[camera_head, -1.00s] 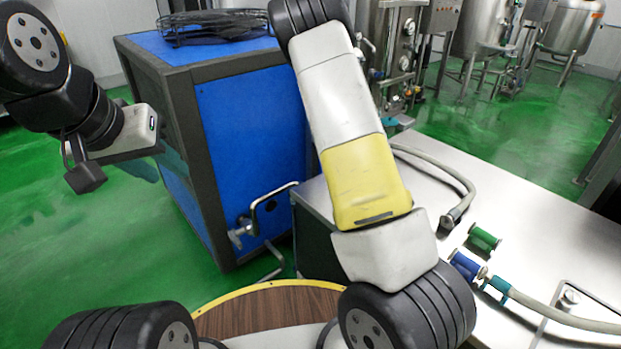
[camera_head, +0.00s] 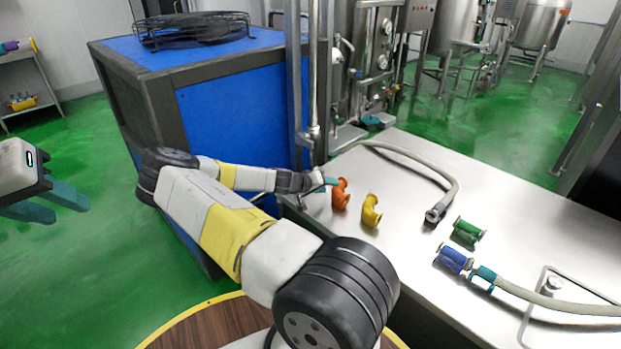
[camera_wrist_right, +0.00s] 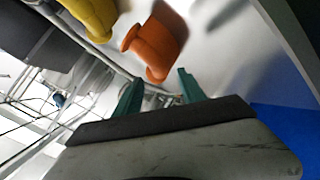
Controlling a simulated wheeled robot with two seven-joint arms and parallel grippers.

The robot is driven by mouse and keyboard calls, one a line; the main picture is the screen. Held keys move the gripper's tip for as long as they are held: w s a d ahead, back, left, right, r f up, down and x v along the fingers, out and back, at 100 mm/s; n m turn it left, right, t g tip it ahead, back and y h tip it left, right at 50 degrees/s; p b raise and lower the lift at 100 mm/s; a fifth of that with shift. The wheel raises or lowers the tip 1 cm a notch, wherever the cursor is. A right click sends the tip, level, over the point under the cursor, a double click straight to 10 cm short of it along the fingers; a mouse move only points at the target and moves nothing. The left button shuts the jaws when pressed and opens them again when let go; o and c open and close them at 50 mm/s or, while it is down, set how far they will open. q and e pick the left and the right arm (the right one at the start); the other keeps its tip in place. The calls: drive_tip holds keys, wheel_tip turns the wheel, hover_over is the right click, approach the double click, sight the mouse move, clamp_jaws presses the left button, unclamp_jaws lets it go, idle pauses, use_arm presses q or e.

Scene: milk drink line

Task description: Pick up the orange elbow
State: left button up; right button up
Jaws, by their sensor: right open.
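The orange elbow (camera_head: 340,193) stands near the left end of the steel table, just left of the yellow elbow (camera_head: 371,210). My right gripper (camera_head: 328,182) is beside its left side, partly hidden by my arm. In the right wrist view, the orange elbow (camera_wrist_right: 158,45) lies just beyond the two spread teal fingertips (camera_wrist_right: 158,82), with nothing between the fingers. Whether a fingertip touches it I cannot tell. My left gripper (camera_head: 68,209) is at the far left over the green floor, its two teal fingers apart and empty.
A green fitting (camera_head: 467,231) and a blue fitting (camera_head: 453,260) lie further right on the steel table (camera_head: 420,165), near two grey hoses. A blue cabinet (camera_head: 240,115) stands behind my right arm. Steel posts rise behind the table's left end.

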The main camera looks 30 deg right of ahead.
drive_tip(key=x, duration=0.5)
drive_tip(key=shift+w+d+f, duration=0.1)
drive_tip(key=shift+d+f, duration=0.05)
drive_tip(key=shift+c, duration=0.2)
clamp_jaws()
